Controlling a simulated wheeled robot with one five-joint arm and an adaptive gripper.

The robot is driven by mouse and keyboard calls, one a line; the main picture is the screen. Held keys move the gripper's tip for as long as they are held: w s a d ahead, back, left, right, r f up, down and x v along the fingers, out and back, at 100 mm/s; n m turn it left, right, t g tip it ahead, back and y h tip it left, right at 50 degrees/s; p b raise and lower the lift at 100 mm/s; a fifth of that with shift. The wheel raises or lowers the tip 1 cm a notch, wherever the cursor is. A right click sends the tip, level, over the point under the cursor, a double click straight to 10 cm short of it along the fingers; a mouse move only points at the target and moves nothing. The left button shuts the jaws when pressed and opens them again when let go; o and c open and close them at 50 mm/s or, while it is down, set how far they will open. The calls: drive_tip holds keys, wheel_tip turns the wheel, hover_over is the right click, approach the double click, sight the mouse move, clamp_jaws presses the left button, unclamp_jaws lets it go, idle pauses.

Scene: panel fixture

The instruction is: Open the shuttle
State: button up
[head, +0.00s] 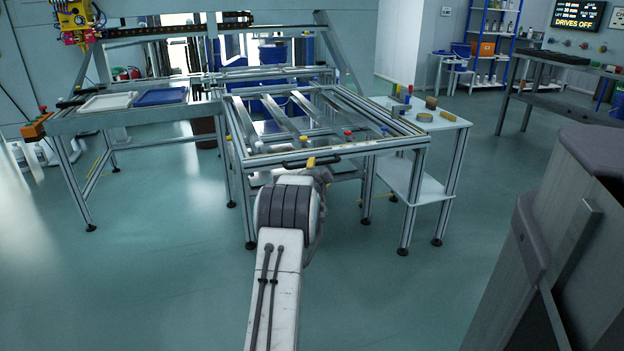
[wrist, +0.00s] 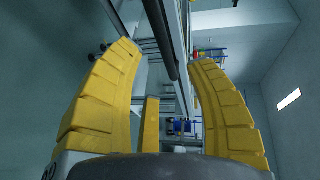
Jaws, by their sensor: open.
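An aluminium-framed panel fixture (head: 252,159) stands ahead of me, with slanted rails across its open top. I take it for the shuttle, but no label shows. A dark handle (head: 290,164) sits at its front edge. My gripper (head: 312,163) is by the front edge, at the right part of the handle; my wrist hides most of it. In the wrist view my gripper (wrist: 165,55) has its yellow fingers spread wide. A dark bar (wrist: 158,35) runs between them in the picture; I cannot tell whether it touches either finger.
A side table (head: 455,121) with small tools adjoins the fixture's right. A bench (head: 85,121) at left holds white and blue trays (head: 160,97). A yellow machine head (head: 75,20) hangs at upper left. Another workbench (head: 550,100) stands at right. The floor in front is clear.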

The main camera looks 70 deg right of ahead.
drive_tip(key=shift+v, duration=2.05)
